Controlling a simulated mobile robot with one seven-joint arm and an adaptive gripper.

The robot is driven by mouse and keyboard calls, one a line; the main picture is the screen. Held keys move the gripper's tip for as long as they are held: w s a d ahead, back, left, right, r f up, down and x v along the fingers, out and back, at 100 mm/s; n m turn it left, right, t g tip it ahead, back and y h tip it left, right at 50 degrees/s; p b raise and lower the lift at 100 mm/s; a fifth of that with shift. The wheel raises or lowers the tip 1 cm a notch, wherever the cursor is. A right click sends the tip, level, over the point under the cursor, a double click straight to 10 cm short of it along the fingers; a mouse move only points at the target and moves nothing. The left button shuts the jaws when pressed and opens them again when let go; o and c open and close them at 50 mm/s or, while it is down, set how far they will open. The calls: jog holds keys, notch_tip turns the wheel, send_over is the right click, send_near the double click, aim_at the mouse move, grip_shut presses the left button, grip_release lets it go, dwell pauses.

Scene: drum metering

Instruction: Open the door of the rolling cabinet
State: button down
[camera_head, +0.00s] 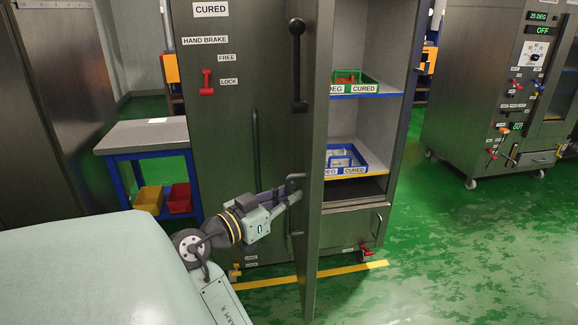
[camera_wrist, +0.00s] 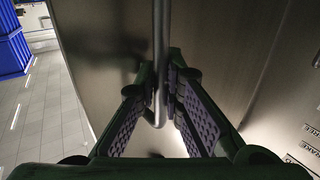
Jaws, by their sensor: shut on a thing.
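The rolling cabinet (camera_head: 220,130) is a tall grey unit labelled CURED, with a red hand-brake lever. Its door (camera_head: 318,190) stands swung out towards the camera, and the shelved inside shows to the right of it. My gripper (camera_head: 290,192) reaches the door's near face from the left at mid-low height. In the wrist view my gripper (camera_wrist: 162,85) has its padded fingers on both sides of a vertical metal bar handle (camera_wrist: 161,40) and is shut on it. The fingertips are partly hidden by the door's edge in the head view.
Inside are a green bin (camera_head: 358,84) and a blue bin (camera_head: 343,160) on shelves. A small table (camera_head: 145,136) with yellow and red bins stands left. Another machine (camera_head: 470,100) stands right. Green floor (camera_head: 440,240) is clear in front and to the right.

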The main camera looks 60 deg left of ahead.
jog(key=shift+f, duration=0.15)
jog(key=c, duration=1.7)
grip_release()
jog(key=shift+s, duration=0.1)
jog(key=s, duration=0.4)
jog(key=s+d, duration=0.1)
jog(key=s, duration=0.6)
jog(key=shift+s+d, duration=0.25)
jog(key=shift+s, duration=0.15)
